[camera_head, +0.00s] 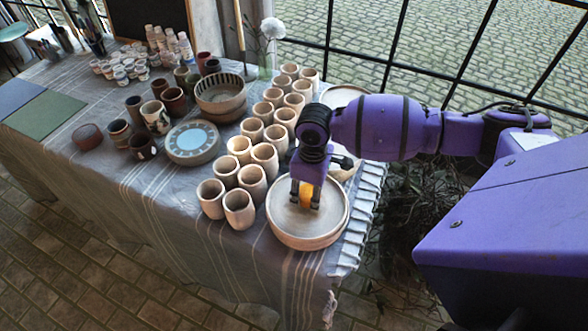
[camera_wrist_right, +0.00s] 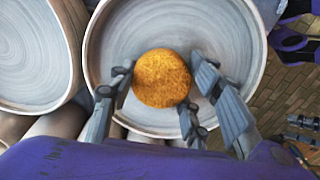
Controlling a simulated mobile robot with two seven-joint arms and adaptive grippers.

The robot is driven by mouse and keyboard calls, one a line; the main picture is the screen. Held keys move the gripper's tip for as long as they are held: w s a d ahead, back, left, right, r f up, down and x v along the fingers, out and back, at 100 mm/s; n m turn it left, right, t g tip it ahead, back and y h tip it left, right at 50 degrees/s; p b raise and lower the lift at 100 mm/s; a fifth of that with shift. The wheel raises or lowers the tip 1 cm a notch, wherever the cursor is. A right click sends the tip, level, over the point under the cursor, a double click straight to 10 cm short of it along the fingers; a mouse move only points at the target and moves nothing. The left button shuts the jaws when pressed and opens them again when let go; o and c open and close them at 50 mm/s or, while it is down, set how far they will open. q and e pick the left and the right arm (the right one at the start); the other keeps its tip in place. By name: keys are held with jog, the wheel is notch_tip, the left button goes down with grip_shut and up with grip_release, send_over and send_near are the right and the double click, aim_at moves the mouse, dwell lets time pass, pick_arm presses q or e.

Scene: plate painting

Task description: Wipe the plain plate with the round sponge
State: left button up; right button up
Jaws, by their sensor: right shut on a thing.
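The plain plate (camera_head: 331,222) is a pale, round, shallow dish with a raised rim at the table's near right corner. It also shows in the right wrist view (camera_wrist_right: 222,38), below the gripper. My right gripper (camera_head: 305,198) points down inside the plate's rim, shut on the round sponge (camera_head: 305,189). The orange-brown sponge shows clearly in the right wrist view (camera_wrist_right: 161,78), between the fingers, over the plate's inner surface. I cannot tell whether it touches the plate. My left gripper does not show in the head view.
Rows of plain clay cups (camera_head: 239,208) stand close to the plate's left. A second pale plate (camera_head: 346,92) lies behind, partly hidden by my right arm. A painted plate (camera_head: 193,141), a patterned bowl (camera_head: 221,94), dark cups and paint bottles stand farther left. The table's edge is near the plate.

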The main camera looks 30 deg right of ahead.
aim_at(310, 191)
jog(key=shift+w+d+r+p, duration=0.1)
jog(key=shift+w+r+p, duration=0.35)
jog(key=shift+r, duration=0.35)
jog(key=shift+s+r+p, duration=0.25)
jog(key=shift+r+p, duration=0.2)
jog(key=shift+r, duration=0.65)
jog(key=shift+s+r, duration=0.1)
jog(key=shift+r, duration=0.25)
jog(key=shift+r+p, duration=0.6)
jog(key=shift+r, duration=0.15)
jog(key=shift+w+r, duration=0.2)
jog(key=shift+s+r, duration=0.1)
jog(key=shift+r, duration=0.45)
jog(key=shift+s+r, duration=0.25)
jog(key=shift+r, duration=0.1)
jog(key=shift+w+f, duration=0.1)
jog(key=shift+w, duration=0.1)
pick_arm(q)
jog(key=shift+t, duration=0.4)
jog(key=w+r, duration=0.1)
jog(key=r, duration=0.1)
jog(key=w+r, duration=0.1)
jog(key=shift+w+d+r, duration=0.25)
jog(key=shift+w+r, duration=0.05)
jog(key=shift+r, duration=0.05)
